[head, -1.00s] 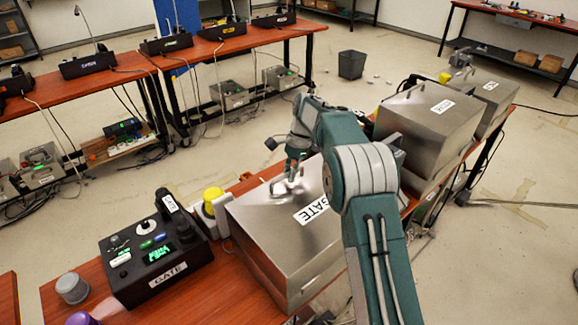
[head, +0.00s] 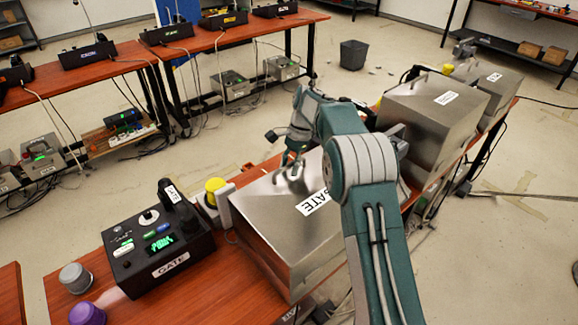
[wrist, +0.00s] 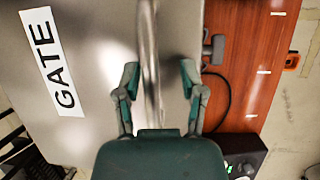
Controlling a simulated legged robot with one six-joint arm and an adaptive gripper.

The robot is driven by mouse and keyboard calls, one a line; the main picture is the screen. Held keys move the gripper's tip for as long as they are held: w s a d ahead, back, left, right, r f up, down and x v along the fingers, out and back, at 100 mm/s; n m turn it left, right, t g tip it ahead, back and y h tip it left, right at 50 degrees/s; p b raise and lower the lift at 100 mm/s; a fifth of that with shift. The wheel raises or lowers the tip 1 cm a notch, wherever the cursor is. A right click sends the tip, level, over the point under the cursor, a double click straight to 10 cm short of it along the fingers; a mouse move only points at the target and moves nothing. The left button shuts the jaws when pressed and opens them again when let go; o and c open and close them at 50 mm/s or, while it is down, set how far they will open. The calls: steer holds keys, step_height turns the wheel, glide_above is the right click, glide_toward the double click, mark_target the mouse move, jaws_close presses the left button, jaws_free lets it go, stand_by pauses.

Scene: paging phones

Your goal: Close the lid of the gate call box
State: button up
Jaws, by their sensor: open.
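The gate call box (head: 268,217) is a brushed metal box on the red-brown table, with a white GATE label (head: 312,202) on its lid. The lid lies over the box and looks down; I cannot tell whether a small gap is left. The label also shows in the wrist view (wrist: 51,60). My gripper (head: 292,170) is over the far part of the lid. In the wrist view my gripper (wrist: 160,85) is open, its fingers on either side of the lid's metal bar handle (wrist: 148,50). Whether they touch the handle is unclear.
A black GATE phone console (head: 160,246) stands left of the box, with a yellow-topped beacon (head: 215,188) between them. A grey knob (head: 75,277) and a purple one (head: 87,314) are at the near left. Another metal box (head: 430,112) stands behind at the right.

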steer(key=shift+w+d+r, duration=0.2)
steer(key=shift+d+r, duration=0.1)
steer(key=shift+r, duration=0.2)
steer(key=v, duration=0.5)
steer(key=shift+w+a+r, duration=0.15)
steer(key=shift+a+r, duration=0.05)
steer(key=shift+w+d+r, duration=0.1)
steer(key=shift+r, duration=0.3)
